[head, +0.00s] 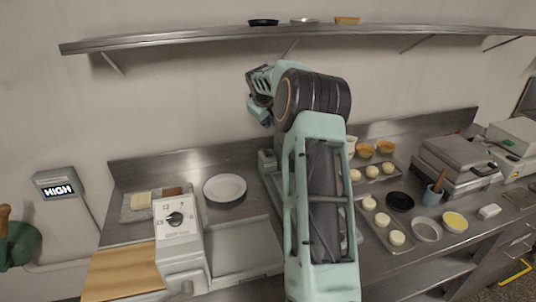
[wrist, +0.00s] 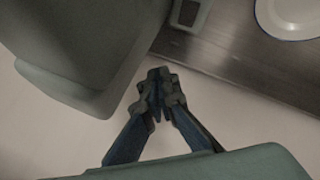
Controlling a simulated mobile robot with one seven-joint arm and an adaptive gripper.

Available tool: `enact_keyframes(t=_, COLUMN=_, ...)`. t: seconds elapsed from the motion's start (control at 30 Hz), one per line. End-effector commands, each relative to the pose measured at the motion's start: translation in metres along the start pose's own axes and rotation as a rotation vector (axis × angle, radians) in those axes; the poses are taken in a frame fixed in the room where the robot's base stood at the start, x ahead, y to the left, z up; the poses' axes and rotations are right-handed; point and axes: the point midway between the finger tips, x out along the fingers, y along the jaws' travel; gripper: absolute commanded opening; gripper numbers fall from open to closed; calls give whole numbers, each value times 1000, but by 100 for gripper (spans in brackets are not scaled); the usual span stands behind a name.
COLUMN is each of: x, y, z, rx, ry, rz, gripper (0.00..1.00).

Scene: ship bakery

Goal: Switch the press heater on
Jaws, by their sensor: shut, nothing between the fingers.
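My gripper (wrist: 160,80) is shut and empty in the wrist view, its fingertips together and touching nothing that I can make out. In the head view my arm rises through the middle and its end bends left above the counter; the fingertips are not clear there. A small grey box with a dark face (head: 267,160) stands at the back of the counter, below the arm's end. A similar box (wrist: 187,12) shows at the wrist view's top edge. A white machine with a black dial (head: 175,220) stands front left. A grey lidded press-like appliance (head: 458,163) stands at the right. No heater switch is clearly readable.
A white plate (head: 224,188) lies on the steel counter (head: 125,178). Trays of dough balls (head: 397,238) and bowls (head: 425,229) crowd the right side. A long shelf (head: 210,40) runs above the arm.

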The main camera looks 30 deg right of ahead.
Motion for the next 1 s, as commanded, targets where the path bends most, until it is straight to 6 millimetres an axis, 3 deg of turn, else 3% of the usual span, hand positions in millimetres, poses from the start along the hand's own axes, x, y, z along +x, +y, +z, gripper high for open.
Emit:
enact_keyframes(t=0.27, x=10, y=-7, z=7, rx=-1, ry=0, rz=0, gripper=0)
enact_keyframes(t=0.8, x=57, y=-41, z=40, rx=-2, ry=1, rz=0, gripper=0)
enact_keyframes(t=1.0, x=62, y=-45, z=45, rx=0, ry=0, rz=0, gripper=0)
